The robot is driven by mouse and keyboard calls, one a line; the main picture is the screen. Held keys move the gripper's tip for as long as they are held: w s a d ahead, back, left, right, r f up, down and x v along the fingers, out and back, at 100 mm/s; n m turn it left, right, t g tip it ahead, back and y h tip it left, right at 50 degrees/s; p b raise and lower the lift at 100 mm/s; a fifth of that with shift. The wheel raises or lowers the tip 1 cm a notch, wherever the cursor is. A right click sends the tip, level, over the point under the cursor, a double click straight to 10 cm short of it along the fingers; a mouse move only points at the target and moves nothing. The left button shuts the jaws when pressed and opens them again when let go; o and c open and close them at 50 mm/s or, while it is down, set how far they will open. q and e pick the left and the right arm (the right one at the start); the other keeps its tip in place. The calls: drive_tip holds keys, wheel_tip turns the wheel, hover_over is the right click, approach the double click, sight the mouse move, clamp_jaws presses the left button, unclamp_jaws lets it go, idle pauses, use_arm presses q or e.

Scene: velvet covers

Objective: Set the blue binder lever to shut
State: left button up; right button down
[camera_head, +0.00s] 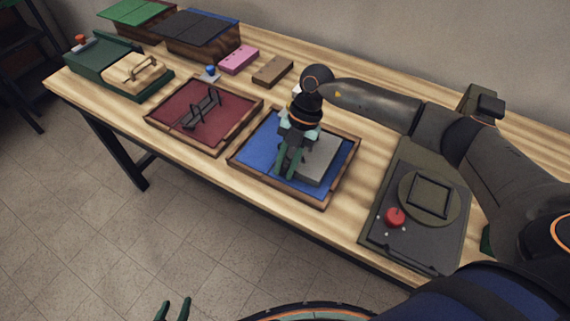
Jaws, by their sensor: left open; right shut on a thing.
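The blue binder (254,150) lies open in a wood-edged frame in the middle of the table. A grey stack (316,169) lies on its right part. My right gripper (284,172) reaches down over the binder from above, left of the grey stack. Its green fingers are shut at the place of the lever, which they and the gripper body hide. The lever's position cannot be made out. My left gripper (173,309) is open and empty at the bottom edge, away from the table and low in view.
A red binder (229,104) with a black ring mechanism (203,110) lies to the left. A dark panel with a red button (395,217) is at right. Pink (239,60) and brown (272,71) blocks lie behind. A green device (105,63) stands far left.

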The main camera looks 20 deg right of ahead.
drive_tip(key=shift+s+d+f+t+y, duration=0.2)
drive_tip(key=shift+s+d+t+y, duration=0.15)
drive_tip(key=shift+t+y, duration=0.35)
drive_tip(key=c, duration=0.7)
unclamp_jaws()
drive_tip(key=shift+n, duration=0.3)
drive_tip(key=shift+c, duration=0.2)
drive_tip(key=shift+r, duration=0.1)
drive_tip(key=v, duration=1.2)
drive_tip(key=shift+s+r+b, duration=0.15)
drive_tip(key=shift+s+b, duration=0.05)
drive_tip(key=shift+b, duration=0.2)
drive_tip(key=shift+d, duration=0.15)
